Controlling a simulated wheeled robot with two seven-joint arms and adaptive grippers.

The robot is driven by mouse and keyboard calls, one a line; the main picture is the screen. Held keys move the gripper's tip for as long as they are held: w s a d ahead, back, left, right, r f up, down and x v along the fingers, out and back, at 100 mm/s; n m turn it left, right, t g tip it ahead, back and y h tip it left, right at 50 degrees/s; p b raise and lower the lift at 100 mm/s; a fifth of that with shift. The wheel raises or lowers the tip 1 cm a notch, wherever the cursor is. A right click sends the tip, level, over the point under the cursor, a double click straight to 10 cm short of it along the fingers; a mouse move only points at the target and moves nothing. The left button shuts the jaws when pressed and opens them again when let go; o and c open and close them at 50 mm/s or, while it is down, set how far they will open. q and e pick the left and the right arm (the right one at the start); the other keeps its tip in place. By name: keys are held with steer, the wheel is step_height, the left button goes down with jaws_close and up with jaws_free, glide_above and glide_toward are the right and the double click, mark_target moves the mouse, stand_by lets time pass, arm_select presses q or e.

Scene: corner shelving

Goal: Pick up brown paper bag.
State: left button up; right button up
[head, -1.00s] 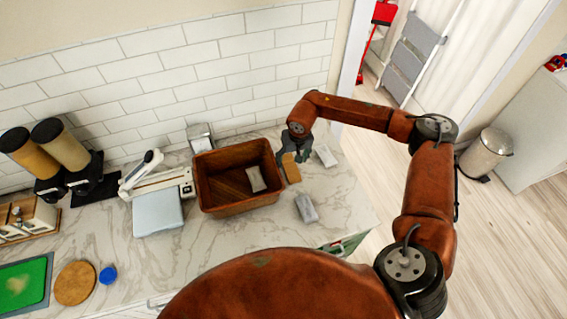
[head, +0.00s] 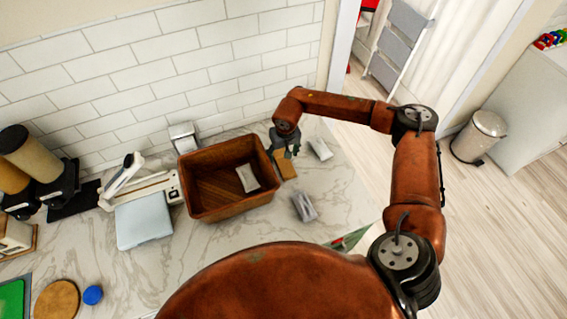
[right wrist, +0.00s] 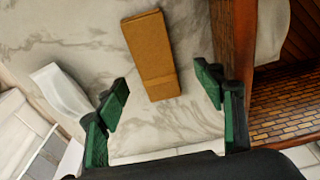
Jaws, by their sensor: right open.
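The brown paper bag (head: 287,168) lies flat on the marble counter just right of the brown wooden box. In the right wrist view the bag (right wrist: 151,54) is a tan folded oblong, beyond and between the two green fingertips. My right gripper (head: 286,146) hovers above the counter at the bag's far end. In the right wrist view it (right wrist: 165,95) is open and empty, with its fingers apart on either side of the bag's line. My left gripper is not in view.
The wooden box (head: 195,194) holds a white packet (head: 248,178). Another white packet (head: 320,148) and a grey one (head: 304,206) lie near the bag. The counter's right edge is close.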

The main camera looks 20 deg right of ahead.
mark_target(284, 162)
steer(key=f, duration=0.2)
steer(key=f+p, duration=0.1)
steer(key=w+f, duration=0.1)
steer(key=f, duration=0.1)
steer(key=shift+d+f+p, duration=0.3)
steer(key=shift+d+f, duration=0.05)
steer(key=shift+d, duration=0.05)
steer(key=shift+s, duration=0.1)
steer(key=shift+c, duration=0.2)
steer(key=c, duration=1.2)
